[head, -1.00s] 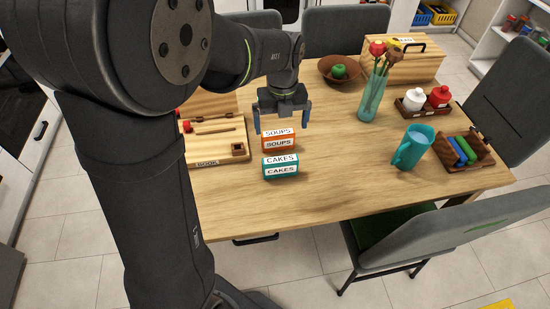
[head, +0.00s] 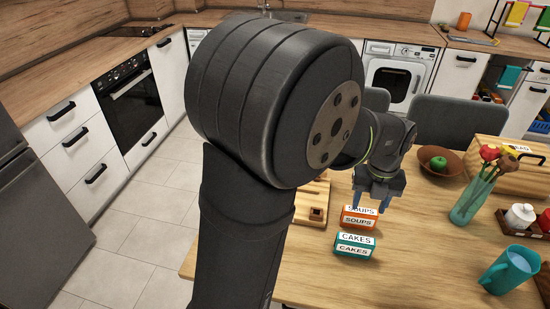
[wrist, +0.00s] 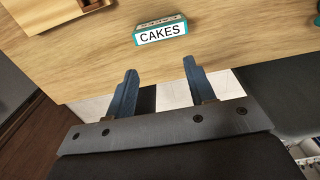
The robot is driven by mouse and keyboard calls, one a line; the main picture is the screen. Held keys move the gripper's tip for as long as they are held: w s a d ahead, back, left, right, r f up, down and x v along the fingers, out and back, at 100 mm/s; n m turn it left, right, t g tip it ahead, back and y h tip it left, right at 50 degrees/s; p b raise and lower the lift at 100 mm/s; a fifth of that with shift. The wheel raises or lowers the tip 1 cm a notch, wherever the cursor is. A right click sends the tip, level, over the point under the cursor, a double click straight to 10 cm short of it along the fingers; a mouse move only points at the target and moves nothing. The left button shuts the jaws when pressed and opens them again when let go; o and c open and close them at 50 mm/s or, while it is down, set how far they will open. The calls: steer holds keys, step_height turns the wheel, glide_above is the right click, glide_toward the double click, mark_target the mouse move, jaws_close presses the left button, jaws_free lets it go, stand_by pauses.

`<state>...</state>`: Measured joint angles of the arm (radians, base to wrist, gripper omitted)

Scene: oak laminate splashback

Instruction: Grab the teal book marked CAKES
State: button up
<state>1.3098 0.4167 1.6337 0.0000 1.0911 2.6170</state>
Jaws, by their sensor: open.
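The teal book marked CAKES (head: 355,244) lies on the wooden table, label facing the camera. The orange book marked SOUPS (head: 359,217) lies just behind it. My gripper (head: 371,204) is open and empty, above and behind the books in the head view, with its fingers overlapping the orange book's far edge. In the wrist view the CAKES book (wrist: 161,30) lies beyond the open fingertips of my gripper (wrist: 160,66), between their lines and apart from them. The orange book does not show in the wrist view.
A wooden board (head: 312,214) lies left of the books. The table between the books and the mug is clear.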

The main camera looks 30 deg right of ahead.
steer(key=n+g+h, duration=0.3)
steer(key=n, duration=1.5)
glide_toward(357, 245)
steer(key=x, duration=0.7)
steer(key=w+x, duration=0.1)
steer(key=x, duration=0.3)
steer(key=shift+d+f, duration=0.15)
steer(key=shift+d, duration=0.25)
steer(key=shift+f, duration=0.2)
steer(key=shift+f, duration=0.25)
jaws_close()
steer(key=shift+r, duration=0.1)
